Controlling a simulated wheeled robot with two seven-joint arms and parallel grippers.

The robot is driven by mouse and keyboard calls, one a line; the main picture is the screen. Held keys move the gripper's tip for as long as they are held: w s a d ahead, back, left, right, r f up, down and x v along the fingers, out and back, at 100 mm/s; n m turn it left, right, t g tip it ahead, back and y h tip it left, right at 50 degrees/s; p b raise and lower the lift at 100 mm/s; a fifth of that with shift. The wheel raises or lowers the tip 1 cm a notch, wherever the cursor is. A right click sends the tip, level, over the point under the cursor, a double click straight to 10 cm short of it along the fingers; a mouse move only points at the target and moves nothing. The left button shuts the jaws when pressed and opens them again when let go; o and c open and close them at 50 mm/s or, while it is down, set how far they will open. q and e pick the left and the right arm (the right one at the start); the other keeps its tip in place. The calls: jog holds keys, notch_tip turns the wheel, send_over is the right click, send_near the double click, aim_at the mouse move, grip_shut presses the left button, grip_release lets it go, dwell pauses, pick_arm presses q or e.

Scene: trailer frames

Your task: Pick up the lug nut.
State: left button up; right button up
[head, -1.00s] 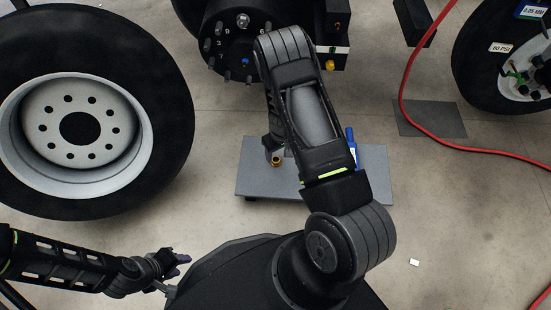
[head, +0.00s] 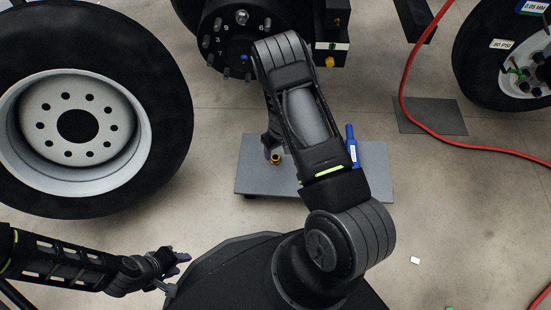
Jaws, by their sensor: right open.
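The lug nut (head: 277,159) is a small gold-orange ring on the grey platform (head: 255,181), left of its middle. My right gripper (head: 272,152) reaches down beside the nut from under the forearm. It is open, and its fingers are close to the nut; I cannot tell whether they touch it. Part of the gripper is hidden behind the forearm. My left gripper (head: 183,257) is at the lower left, well away from the nut. Its fingers are small and dark, and I cannot tell whether they are apart.
A blue marker-like tool (head: 351,146) is at the platform's right part. A black wheel hub (head: 235,45) with studs is above. A large tyre (head: 165,110) fills the left. A red hose (head: 402,90) crosses the floor at right. A second wheel (head: 475,70) stands at upper right.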

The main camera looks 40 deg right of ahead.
aim_at(275, 159)
jog(key=f, duration=0.1)
jog(key=f+b, duration=0.1)
jog(key=f, duration=0.1)
jog(key=f+b, duration=0.1)
jog(key=shift+w+f, duration=0.15)
jog(key=shift+w, duration=0.1)
jog(key=shift+w+f+b, duration=0.1)
jog(key=shift+f+b, duration=0.25)
jog(key=shift+f, duration=0.1)
grip_shut()
dwell(0.4)
jog(key=shift+r, duration=0.1)
notch_tip(275, 159, up, 10)
jog(key=p, duration=0.4)
dwell(0.5)
